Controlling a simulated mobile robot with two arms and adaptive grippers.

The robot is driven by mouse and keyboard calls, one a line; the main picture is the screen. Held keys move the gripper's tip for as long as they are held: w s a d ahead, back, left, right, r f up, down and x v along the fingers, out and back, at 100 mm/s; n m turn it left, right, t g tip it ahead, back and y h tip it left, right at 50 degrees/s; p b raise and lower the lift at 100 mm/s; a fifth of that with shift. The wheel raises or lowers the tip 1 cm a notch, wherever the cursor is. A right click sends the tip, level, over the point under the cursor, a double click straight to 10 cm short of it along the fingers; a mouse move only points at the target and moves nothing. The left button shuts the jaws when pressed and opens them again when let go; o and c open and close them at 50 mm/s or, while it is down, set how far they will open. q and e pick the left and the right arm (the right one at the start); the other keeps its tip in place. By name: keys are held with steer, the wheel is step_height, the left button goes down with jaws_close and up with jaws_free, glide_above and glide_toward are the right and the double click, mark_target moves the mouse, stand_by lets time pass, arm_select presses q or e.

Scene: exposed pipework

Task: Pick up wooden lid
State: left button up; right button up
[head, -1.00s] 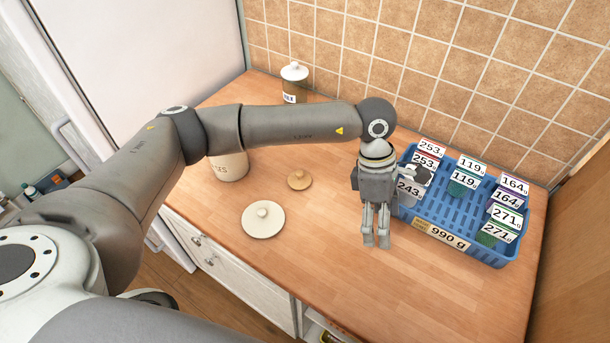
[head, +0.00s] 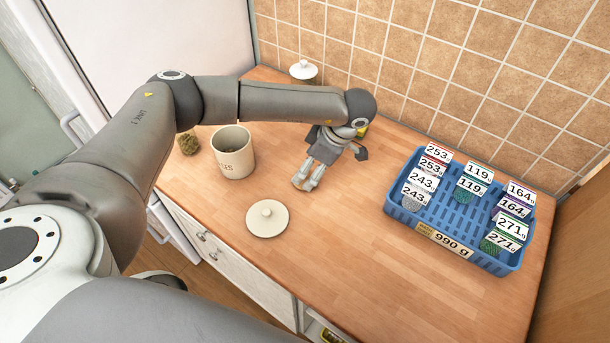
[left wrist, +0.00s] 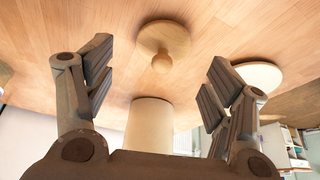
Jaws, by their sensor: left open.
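The wooden lid (left wrist: 176,36) is a round, light wood disc with a small knob. In the left wrist view it lies on the counter, ahead of and between the spread fingers. My left gripper (head: 307,183) is open and empty, pointing down at the counter in the head view; its fingers also frame the left wrist view (left wrist: 158,80). In the head view the gripper hides the wooden lid. The fingers do not appear to touch it. My right gripper is not in view.
A cream canister (head: 236,163) stands open left of the gripper. A white round lid (head: 267,220) lies in front. A white-lidded jar (head: 303,71) is mostly hidden behind my arm. A blue crate (head: 455,250) with labelled items stands right. The counter's front middle is clear.

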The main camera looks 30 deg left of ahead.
arm_select(q)
steer(key=shift+p+x, duration=0.65)
steer(key=shift+x, duration=1.25)
steer(key=shift+s+r, duration=0.1)
steer(key=c, duration=0.9)
